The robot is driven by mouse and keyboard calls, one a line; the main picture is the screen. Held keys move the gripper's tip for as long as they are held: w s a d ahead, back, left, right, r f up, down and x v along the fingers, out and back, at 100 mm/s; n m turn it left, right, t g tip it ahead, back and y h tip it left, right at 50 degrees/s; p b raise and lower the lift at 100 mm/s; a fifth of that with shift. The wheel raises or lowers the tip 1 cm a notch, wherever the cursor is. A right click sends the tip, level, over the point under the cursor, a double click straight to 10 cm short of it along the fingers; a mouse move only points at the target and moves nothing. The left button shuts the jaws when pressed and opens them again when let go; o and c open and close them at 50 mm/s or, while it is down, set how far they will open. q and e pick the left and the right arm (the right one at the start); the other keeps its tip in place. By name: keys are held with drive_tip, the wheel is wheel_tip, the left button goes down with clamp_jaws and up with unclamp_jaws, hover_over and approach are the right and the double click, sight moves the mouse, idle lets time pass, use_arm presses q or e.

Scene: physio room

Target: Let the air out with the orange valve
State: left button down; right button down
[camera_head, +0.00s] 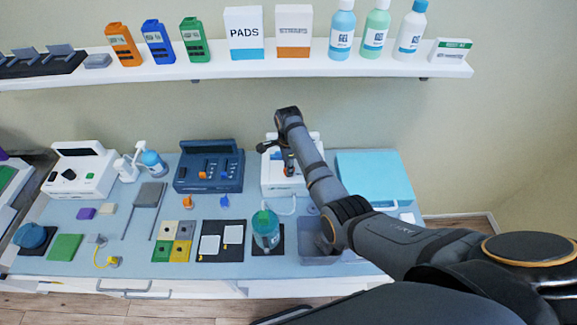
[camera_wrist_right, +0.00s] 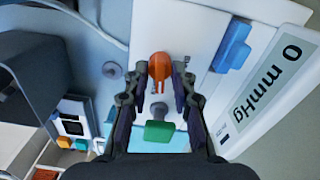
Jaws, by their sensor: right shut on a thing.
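The orange valve (camera_wrist_right: 158,66) is a small knob on the white face of a pump unit (camera_wrist_right: 197,32) in the right wrist view. My right gripper (camera_wrist_right: 160,74) has a finger on each side of the valve and is shut on it. The unit's display (camera_wrist_right: 283,72) reads 0 mmHg. A green knob (camera_wrist_right: 158,132) sits below the valve in that view, with a blue part (camera_wrist_right: 232,45) to the right. In the head view my right gripper (camera_head: 289,166) is at the white unit (camera_head: 270,184), and my arm hides much of it. My left gripper is not in view.
A dark blue unit with orange and blue controls (camera_head: 208,182) stands left of the white one. A light blue box (camera_head: 375,175) stands to its right. A loaded shelf (camera_head: 225,70) runs above.

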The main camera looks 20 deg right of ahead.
drive_tip(key=shift+n, duration=0.3)
drive_tip(key=n, duration=1.1)
drive_tip(key=shift+n, duration=0.3)
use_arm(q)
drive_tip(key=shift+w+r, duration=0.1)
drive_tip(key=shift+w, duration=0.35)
use_arm(e)
drive_tip(key=shift+n, duration=1.8)
drive_tip(key=c, duration=1.4)
unclamp_jaws()
drive_tip(key=shift+c, duration=0.2)
